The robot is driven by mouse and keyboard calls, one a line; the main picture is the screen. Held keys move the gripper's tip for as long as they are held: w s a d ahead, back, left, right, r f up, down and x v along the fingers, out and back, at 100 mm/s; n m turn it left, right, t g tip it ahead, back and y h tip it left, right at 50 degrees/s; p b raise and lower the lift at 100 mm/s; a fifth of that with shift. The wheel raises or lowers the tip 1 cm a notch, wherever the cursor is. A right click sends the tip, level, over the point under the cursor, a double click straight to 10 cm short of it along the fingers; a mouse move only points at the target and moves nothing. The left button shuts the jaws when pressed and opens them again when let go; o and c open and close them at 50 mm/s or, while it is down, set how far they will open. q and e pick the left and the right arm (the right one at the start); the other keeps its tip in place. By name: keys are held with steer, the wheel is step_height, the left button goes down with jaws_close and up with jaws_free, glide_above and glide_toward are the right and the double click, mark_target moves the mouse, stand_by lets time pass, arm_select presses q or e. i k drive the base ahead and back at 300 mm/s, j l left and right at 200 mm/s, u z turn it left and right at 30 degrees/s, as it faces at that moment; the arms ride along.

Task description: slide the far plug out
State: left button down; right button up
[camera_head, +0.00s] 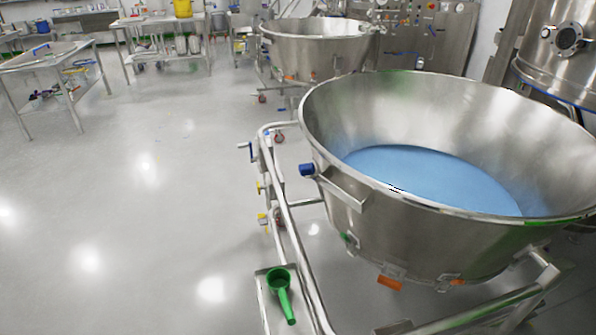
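Neither of my grippers shows in the head view. I cannot tell for sure which part is the far plug. A blue knob-like piece (307,170) sits at the left outer side of the near steel bowl (430,235), by a short bar handle. Orange pieces show low on this bowl, one at its front (389,283) and a smaller one to the right (457,282). A small green piece (349,238) is on its left side. A second steel bowl (315,55) stands behind, with small orange pieces low on its wall.
The near bowl holds blue material (430,175) and rests on a tubular trolley frame (283,215). A green funnel-like scoop (279,288) lies on a small plate at its left. Steel tables (50,60) stand far left. Open floor (130,220) fills the left side.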

mark_target(304, 169)
steer(key=i+j+z, duration=0.2)
steer(key=j, duration=0.2)
steer(key=i+j+z, duration=0.2)
steer(key=j, duration=0.2)
steer(key=j+z, duration=0.2)
steer(key=j, duration=0.25)
